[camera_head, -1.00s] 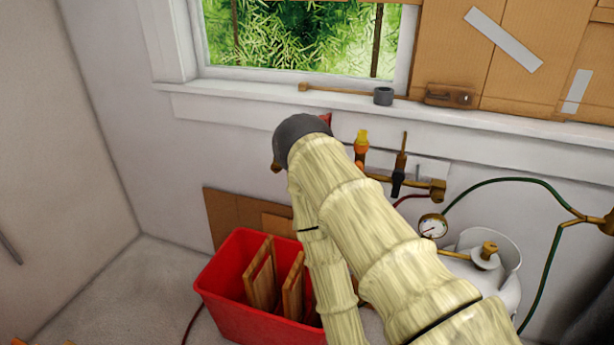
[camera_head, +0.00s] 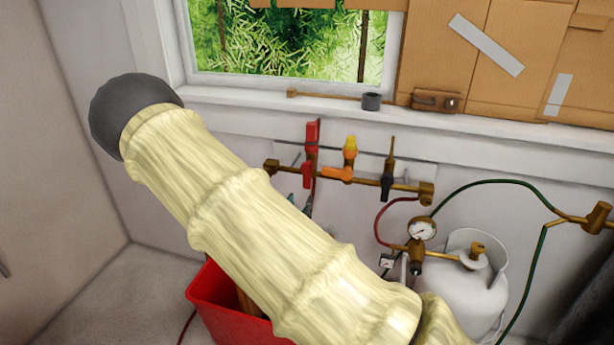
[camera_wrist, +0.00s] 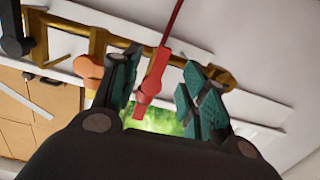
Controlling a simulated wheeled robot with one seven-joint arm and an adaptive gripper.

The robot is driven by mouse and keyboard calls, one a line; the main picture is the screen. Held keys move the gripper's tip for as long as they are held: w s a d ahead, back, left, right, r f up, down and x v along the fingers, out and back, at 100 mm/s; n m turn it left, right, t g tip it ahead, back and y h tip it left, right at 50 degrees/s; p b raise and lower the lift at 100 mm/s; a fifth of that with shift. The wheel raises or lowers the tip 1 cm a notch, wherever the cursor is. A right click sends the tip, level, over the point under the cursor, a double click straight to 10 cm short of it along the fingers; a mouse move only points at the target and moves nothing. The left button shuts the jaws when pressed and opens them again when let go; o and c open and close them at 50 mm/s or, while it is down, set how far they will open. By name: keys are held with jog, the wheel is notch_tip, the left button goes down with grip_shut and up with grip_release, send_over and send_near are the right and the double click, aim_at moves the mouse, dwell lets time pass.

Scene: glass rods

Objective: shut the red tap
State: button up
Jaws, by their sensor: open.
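The red tap (camera_head: 312,133) sits at the left end of a brass pipe (camera_head: 270,166) on the wall under the window. Its red lever stands upright, in line with a dark red hose running down from it. In the wrist view the red tap (camera_wrist: 152,76) lies between the two teal-padded fingers of my gripper (camera_wrist: 162,76), with space on both sides. My gripper is open and holds nothing. In the head view only the teal fingertips of my gripper (camera_head: 300,204) show, just below the tap; my arm hides the rest.
An orange-yellow tap (camera_head: 349,150) and a black-handled tap (camera_head: 387,180) are on the same pipe, to the right. A pressure gauge (camera_head: 422,229) and white gas cylinder (camera_head: 460,293) stand lower right. A red bin (camera_head: 215,310) is below my arm. The window sill (camera_head: 240,97) juts out above.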

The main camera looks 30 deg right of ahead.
aim_at(306, 178)
jog(key=shift+m+h, duration=0.3)
jog(key=shift+h, duration=0.2)
jog(key=w+d+r, duration=0.1)
jog(key=w+d, duration=0.1)
jog(key=w+d+r+p, duration=0.1)
jog(key=w+d, duration=0.2)
jog(key=w+d+r+p, duration=0.1)
jog(key=w+d, duration=0.2)
jog(key=shift+w+d, duration=0.2)
grip_shut()
